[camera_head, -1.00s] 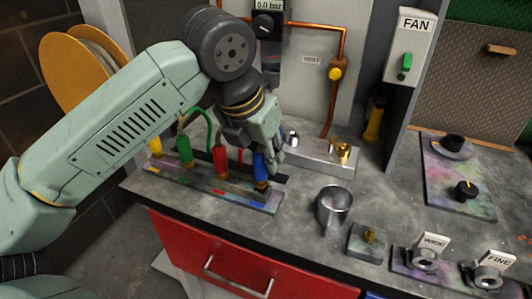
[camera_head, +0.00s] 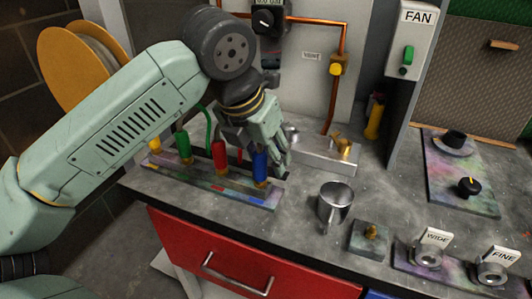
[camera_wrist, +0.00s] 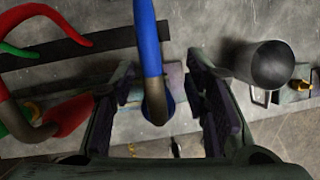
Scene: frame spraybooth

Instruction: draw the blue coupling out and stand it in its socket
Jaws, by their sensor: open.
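The blue coupling (camera_head: 260,166) stands upright at the right end of the multicoloured rack (camera_head: 205,190) on the bench. My gripper (camera_head: 278,158) is open, low beside the coupling, partly overlapping it in the head view. In the wrist view, the blue coupling with its blue hose (camera_wrist: 150,60) shows between my two spread fingers (camera_wrist: 162,108), with gaps on both sides. Whether its lower end is seated in the rack is hard to tell.
Red (camera_head: 219,154) and green (camera_head: 184,146) couplings stand left of the blue one. A metal block (camera_head: 325,157) with a brass fitting is behind. A metal cup (camera_head: 334,203) and a small block (camera_head: 369,237) stand to the right. A clear bench stretch lies beyond.

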